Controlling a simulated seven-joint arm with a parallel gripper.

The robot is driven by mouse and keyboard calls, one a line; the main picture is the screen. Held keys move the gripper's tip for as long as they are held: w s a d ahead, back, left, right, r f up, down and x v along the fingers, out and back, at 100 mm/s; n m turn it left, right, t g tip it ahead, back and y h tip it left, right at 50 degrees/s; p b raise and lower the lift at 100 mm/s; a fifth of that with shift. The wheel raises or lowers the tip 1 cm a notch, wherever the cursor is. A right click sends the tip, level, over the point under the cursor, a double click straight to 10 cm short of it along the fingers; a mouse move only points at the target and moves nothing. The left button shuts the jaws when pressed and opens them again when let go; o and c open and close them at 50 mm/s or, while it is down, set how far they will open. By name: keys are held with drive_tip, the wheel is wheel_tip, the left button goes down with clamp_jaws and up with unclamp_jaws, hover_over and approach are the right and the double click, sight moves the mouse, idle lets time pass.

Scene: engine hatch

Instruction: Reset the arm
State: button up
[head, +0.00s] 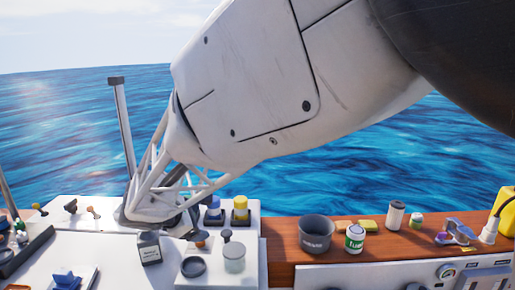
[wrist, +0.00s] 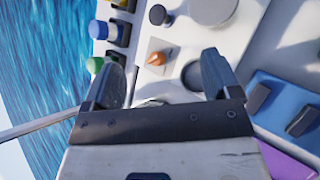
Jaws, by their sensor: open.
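My white arm (head: 270,80) reaches from the upper right down to the left across the head view. Its lattice wrist ends low over the left part of the white panel, where my gripper is mostly hidden in that view. In the wrist view my gripper (wrist: 160,82) is open, its two dark fingers wide apart. Nothing is held between them. An orange knob (wrist: 158,54) on the panel shows just beyond the fingertips; I cannot tell how far below them it is.
A blue-capped fitting (head: 214,211) and a yellow-capped one (head: 240,210) stand right of the wrist. A dark container (head: 148,249) and a grey jar (head: 234,258) stand in front. A grey pot (head: 316,234) and a white-green can (head: 355,239) stand on the wooden ledge (head: 281,252). A post (head: 123,125) rises behind.

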drive_tip(key=s+d+r+m+g, duration=0.1)
drive_tip(key=s+d+m+g, duration=0.15)
drive_tip(key=d, duration=0.55)
drive_tip(key=s+d+r+m+g+y, duration=0.15)
drive_tip(key=s+d+m, duration=0.25)
drive_tip(key=d, duration=0.4)
drive_tip(key=s+d+r+m+g, duration=0.1)
drive_tip(key=s+d+m, duration=0.3)
drive_tip(key=d, duration=0.4)
drive_tip(key=s+d+m+y, duration=0.2)
drive_tip(key=s+d+m, duration=0.3)
drive_tip(key=s, duration=0.3)
drive_tip(key=s+d+m+y, duration=0.2)
drive_tip(key=s+d+m, duration=0.4)
drive_tip(key=s, duration=0.3)
drive_tip(key=shift+f, duration=0.2)
